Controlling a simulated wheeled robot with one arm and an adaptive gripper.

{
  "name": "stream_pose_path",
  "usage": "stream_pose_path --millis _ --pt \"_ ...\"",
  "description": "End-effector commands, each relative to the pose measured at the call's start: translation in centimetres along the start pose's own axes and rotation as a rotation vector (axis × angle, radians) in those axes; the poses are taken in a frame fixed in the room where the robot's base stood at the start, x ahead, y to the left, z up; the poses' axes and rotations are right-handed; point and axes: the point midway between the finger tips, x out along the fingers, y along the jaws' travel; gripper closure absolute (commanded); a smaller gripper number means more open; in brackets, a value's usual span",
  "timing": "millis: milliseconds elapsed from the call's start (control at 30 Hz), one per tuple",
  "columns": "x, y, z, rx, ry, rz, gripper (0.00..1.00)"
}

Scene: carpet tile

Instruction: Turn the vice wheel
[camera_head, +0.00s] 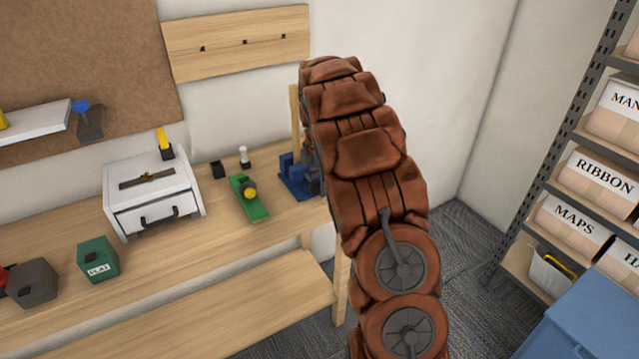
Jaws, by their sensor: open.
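A blue vice (292,186) stands at the right end of the wooden workbench (240,235). My brown padded arm rises in front of it and covers its right side. I cannot make out the vice wheel; it may be behind my arm. My gripper does not show, as the arm curves away towards the bench and hides its end. I cannot tell whether it touches the vice.
Left of the vice are a green tool with a yellow knob (249,195), a white drawer box (152,196), a green box (98,260) and a grey box (32,284). A shelf rack (562,130) with labelled boxes and a blue cabinet (590,320) stand right. Carpet between is clear.

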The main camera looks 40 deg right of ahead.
Motion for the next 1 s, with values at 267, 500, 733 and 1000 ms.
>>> stream_pose_path --millis 267,500,733,1000 --pt "0.00 -0.02 0.00 0.000 0.000 -0.001 0.79" --pt "0.02 -0.03 0.00 0.000 0.000 -0.001 1.00" --pt "0.02 -0.04 -0.01 0.000 -0.003 -0.002 1.00" --pt "0.13 -0.03 -0.12 -0.001 -0.075 -0.004 1.00"
